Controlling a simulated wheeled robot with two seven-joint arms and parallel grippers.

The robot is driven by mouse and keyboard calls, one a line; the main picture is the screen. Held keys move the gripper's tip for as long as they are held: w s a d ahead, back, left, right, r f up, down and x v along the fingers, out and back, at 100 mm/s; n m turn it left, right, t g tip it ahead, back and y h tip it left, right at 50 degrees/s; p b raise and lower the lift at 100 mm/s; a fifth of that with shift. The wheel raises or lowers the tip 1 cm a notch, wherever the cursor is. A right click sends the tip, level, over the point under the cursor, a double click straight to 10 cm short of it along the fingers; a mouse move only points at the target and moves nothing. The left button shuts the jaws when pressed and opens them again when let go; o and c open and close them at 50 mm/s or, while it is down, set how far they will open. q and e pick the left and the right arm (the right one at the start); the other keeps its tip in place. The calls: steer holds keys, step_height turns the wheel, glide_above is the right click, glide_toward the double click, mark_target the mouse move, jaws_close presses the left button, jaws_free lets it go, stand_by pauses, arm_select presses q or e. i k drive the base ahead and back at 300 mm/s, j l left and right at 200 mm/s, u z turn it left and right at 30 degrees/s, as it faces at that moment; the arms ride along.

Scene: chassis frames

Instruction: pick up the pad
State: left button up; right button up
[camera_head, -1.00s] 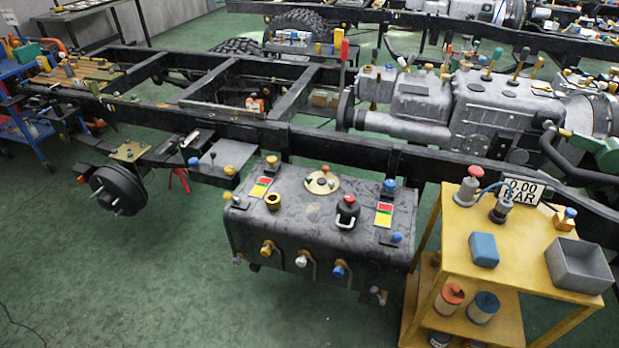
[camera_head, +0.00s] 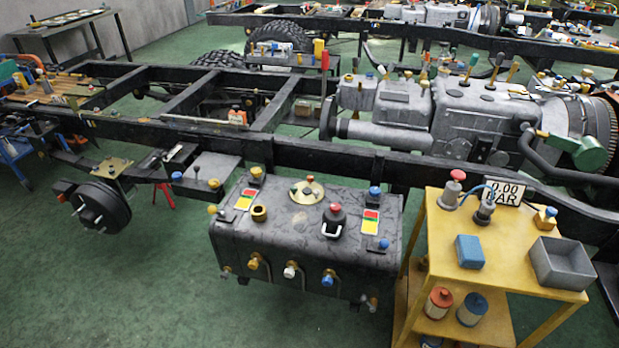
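A small blue rectangular block (camera_head: 469,251), the thing that looks most like a pad, lies flat on the top of the yellow cart (camera_head: 505,280) at the right. It lies left of an open grey bin (camera_head: 562,264) and apart from it. Nothing covers it. Neither of my grippers shows in the head view.
A black tank (camera_head: 300,235) stands left of the cart. Green floor (camera_head: 150,290) is free in front.

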mark_target(470, 254)
steer(key=z, duration=1.2)
